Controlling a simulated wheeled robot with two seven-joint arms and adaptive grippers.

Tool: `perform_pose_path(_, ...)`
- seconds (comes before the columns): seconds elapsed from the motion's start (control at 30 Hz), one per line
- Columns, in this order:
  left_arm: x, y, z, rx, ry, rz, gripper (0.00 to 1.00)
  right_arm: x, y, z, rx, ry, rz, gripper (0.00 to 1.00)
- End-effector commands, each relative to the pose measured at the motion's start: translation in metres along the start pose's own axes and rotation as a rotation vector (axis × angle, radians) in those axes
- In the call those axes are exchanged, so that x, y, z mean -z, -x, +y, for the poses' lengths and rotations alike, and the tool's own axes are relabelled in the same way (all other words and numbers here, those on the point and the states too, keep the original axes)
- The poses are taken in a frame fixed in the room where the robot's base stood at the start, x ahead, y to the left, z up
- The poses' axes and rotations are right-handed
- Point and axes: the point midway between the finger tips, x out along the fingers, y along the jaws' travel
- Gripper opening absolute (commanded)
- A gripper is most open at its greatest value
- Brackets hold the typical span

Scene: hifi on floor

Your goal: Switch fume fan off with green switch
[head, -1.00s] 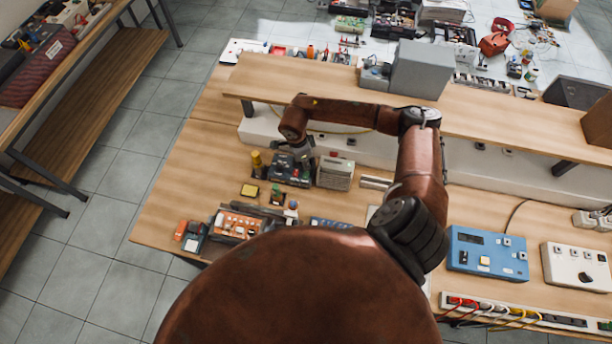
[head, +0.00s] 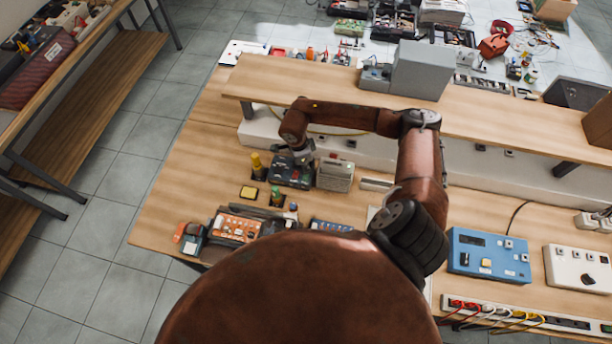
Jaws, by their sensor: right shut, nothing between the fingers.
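A dark boxy device (head: 291,172) with small controls stands on the wooden bench, left of a pale grey vented box (head: 335,175). A small green-topped part (head: 277,194) stands just in front of the dark device. I cannot tell for sure which part is the fume fan or its green switch. My right gripper (head: 301,157) points down at the back right of the dark device's top. It is shut and empty, and I cannot tell whether it touches the device. My left gripper is not in view.
A raised wooden shelf (head: 480,124) runs behind the devices. Orange and dark tools (head: 236,226) lie in front. A blue control box (head: 487,256) stands at the right.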

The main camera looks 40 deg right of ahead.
Motion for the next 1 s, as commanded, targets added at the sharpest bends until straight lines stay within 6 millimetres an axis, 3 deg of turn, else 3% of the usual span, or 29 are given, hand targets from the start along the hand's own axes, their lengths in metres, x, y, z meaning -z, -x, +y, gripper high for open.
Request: perform_pose_path(1.0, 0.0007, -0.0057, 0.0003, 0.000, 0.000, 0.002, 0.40, -0.0012, -0.0066, -0.0001, 0.000, 0.000, 0.000, 0.00)
